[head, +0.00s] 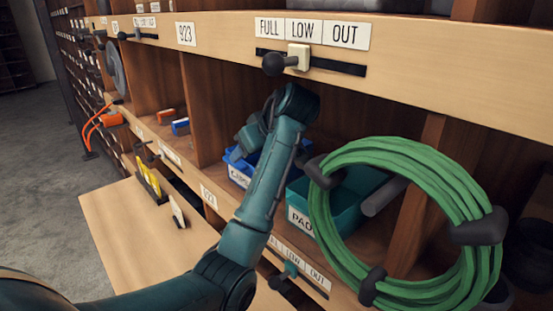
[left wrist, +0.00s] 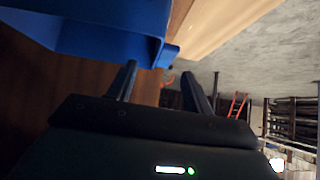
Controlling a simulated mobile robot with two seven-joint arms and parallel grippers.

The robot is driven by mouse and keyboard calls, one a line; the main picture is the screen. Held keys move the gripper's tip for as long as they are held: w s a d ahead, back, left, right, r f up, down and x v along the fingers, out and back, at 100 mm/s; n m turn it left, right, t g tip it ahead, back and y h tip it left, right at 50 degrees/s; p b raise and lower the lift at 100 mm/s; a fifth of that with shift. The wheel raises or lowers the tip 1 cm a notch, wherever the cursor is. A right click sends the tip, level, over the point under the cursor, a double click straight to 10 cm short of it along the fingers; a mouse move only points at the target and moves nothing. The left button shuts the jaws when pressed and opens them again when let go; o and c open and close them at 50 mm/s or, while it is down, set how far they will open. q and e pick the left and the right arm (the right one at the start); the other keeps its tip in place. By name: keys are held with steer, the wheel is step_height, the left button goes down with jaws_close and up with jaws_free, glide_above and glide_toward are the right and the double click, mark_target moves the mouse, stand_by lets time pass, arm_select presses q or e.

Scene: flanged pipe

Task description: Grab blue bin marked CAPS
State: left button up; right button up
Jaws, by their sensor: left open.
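The blue bin (head: 238,173) sits in a shelf compartment in the head view. Its white front label is partly covered by my left arm, so the word cannot be fully read. My left gripper (head: 238,148) is at the bin's upper edge, partly hidden by my own forearm. In the left wrist view the blue bin (left wrist: 95,22) fills the upper left. My left gripper (left wrist: 158,72) has its two fingers apart, with nothing clearly between them. A corner of the bin is just beyond the fingertips; whether they touch cannot be told. My right gripper is out of view.
A teal bin (head: 296,220) stands right of the blue bin. A coil of green hose (head: 335,240) hangs in front of the shelf at right. A slider knob (head: 274,64) sticks out above. A wooden board (head: 125,235) juts out at lower left.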

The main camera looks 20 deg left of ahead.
arm_select(q)
steer(key=shift+a+f, duration=0.6)
steer(key=shift+a, duration=0.1)
steer(key=p+x, duration=0.1)
steer(key=x, duration=0.4)
steer(key=shift+a+p, duration=0.15)
steer(key=shift+p, duration=0.15)
steer(key=shift+c, duration=0.2)
jaws_close()
